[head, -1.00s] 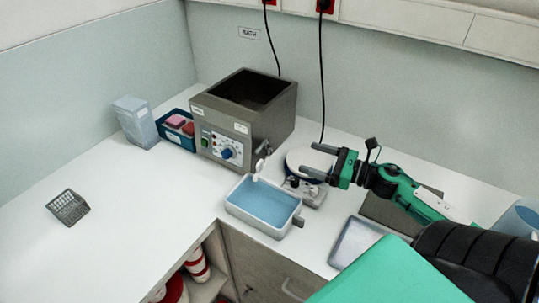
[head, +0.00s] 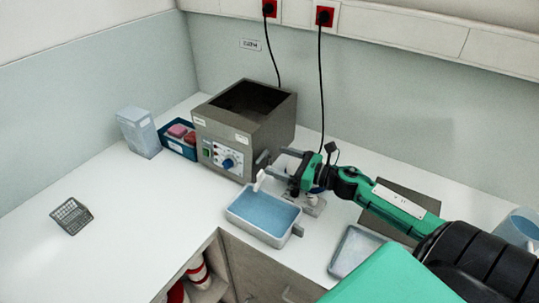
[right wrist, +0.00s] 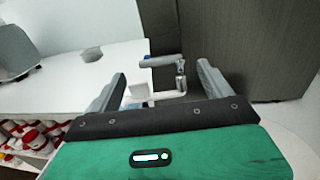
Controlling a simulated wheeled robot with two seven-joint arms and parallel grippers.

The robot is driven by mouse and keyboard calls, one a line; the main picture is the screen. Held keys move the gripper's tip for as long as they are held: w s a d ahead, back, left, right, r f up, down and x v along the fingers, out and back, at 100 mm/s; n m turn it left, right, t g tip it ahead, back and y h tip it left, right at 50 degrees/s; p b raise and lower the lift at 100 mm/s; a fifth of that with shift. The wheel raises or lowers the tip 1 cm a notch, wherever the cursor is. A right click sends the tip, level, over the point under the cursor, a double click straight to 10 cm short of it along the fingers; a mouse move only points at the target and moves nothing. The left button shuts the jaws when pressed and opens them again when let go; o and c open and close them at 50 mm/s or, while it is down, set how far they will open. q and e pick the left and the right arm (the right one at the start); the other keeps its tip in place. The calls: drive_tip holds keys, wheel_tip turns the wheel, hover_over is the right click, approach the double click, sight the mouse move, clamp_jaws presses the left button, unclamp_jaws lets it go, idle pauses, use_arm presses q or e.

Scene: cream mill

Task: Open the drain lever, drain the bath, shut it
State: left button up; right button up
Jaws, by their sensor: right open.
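The bath (head: 228,150) is a grey metal box with a dark open top, a blue knob and a green switch on its front. The drain lever (head: 263,158) sits low at its right front; in the right wrist view the grey lever (right wrist: 160,61) lies crosswise on the valve. A white spout (head: 259,178) is below it, above a grey tray (head: 233,213) with blue liquid. I cannot tell whether liquid runs. My right gripper (head: 279,163) is open and empty just right of the lever; in the wrist view the lever shows ahead between the fingers (right wrist: 160,80). My left gripper is out of view.
A round-topped device (head: 313,203) stands under my right gripper, partly hidden. A second tray (head: 355,250) lies on the right. A blue box (head: 178,147) and a clear container (head: 139,132) stand left of the bath. A wire basket (head: 71,216) lies on the mostly free left counter.

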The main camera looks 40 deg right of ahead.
sight(264, 156)
drive_tip(key=shift+p+x, duration=0.6)
drive_tip(key=shift+x, duration=1.45)
drive_tip(key=c, duration=1)
